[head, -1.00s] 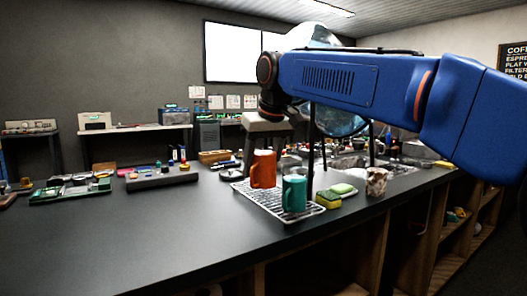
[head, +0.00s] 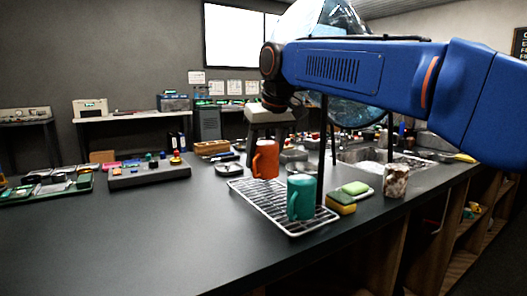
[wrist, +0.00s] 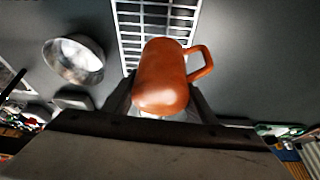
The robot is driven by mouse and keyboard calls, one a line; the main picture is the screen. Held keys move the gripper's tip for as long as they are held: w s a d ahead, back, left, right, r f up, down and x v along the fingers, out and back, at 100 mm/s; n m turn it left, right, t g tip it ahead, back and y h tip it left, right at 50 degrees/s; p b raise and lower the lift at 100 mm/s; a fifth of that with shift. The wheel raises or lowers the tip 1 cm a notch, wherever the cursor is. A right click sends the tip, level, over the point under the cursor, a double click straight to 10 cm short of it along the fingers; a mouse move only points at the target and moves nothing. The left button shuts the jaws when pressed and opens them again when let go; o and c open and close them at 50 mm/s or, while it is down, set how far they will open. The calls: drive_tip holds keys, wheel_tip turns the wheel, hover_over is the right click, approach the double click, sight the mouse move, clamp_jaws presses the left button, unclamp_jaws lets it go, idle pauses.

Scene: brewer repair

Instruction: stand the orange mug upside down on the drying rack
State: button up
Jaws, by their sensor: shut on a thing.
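The orange mug (head: 265,161) is between the fingers of my gripper (wrist: 160,104), which is shut on it. In the head view the mug hangs roughly vertical over the back left part of the drying rack (head: 262,205), its handle to the left. In the wrist view the mug (wrist: 160,75) covers part of the wire rack (wrist: 128,27), and its handle points right. I cannot tell for sure which end is open. A teal mug (head: 301,197) stands on the rack's front right part.
A green and yellow sponge (head: 341,203), a soap dish with green soap (head: 355,188) and a speckled cup (head: 396,181) stand right of the rack. A round metal bowl (wrist: 74,58) lies beside it. The counter left of the rack (head: 170,235) is clear.

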drive_tip(key=shift+f, duration=2.95)
drive_tip(key=o, duration=1.1)
